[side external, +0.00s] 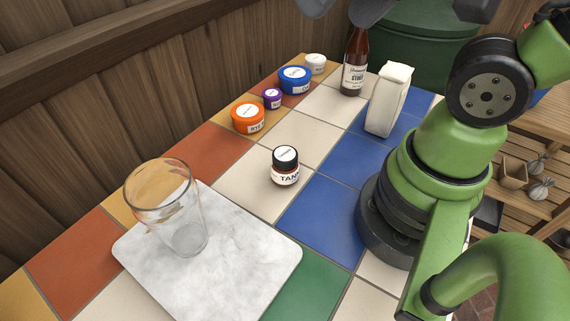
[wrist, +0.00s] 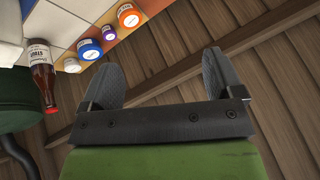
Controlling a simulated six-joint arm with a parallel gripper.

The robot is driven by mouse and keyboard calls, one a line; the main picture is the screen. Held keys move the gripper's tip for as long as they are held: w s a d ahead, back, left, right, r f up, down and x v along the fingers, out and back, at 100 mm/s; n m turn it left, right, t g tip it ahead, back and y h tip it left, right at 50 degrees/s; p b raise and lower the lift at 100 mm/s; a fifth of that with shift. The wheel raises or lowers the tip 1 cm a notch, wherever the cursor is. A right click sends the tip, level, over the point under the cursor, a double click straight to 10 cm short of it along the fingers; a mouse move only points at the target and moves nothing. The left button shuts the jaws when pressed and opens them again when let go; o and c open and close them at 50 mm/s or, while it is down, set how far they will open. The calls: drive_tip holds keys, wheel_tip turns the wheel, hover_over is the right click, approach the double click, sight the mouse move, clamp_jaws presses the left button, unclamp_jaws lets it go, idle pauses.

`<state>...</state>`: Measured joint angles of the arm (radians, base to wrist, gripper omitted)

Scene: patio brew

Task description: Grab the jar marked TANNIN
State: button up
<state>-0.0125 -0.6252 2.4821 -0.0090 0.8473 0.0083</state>
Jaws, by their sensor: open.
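The jar marked TANN… (side external: 285,168) stands upright on a cream tile near the middle of the table in the side view. It is small and dark, with a white label on its front and a white disc on its black lid. It does not show in the wrist view. My gripper (wrist: 166,75) is open and empty in the wrist view, with bare wooden wall planks behind its fingers. In the side view only dark parts of it show at the top edge, high above the table and well away from the jar.
A clear glass (side external: 183,212) stands on a white marble board (side external: 268,262), left of the jar. Behind are orange (side external: 248,118), purple (side external: 272,99), blue (side external: 295,80) and white (side external: 316,64) tubs, a brown bottle (side external: 355,62) and a white bag (side external: 388,100). Tiles around the jar are clear.

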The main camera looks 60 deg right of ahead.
drive_tip(key=w+f+n+g+h, duration=0.1)
drive_tip(key=w+f+g, duration=0.4)
drive_tip(key=f, duration=0.4)
drive_tip(key=n+g, duration=0.1)
drive_tip(key=n, duration=0.1)
hover_over(285, 153)
drive_tip(key=shift+h, duration=0.4)
wheel_tip(285, 153, down, 9)
drive_tip(key=shift+f, duration=5.25)
drive_tip(key=c, duration=1.1)
drive_tip(key=shift+r, duration=0.1)
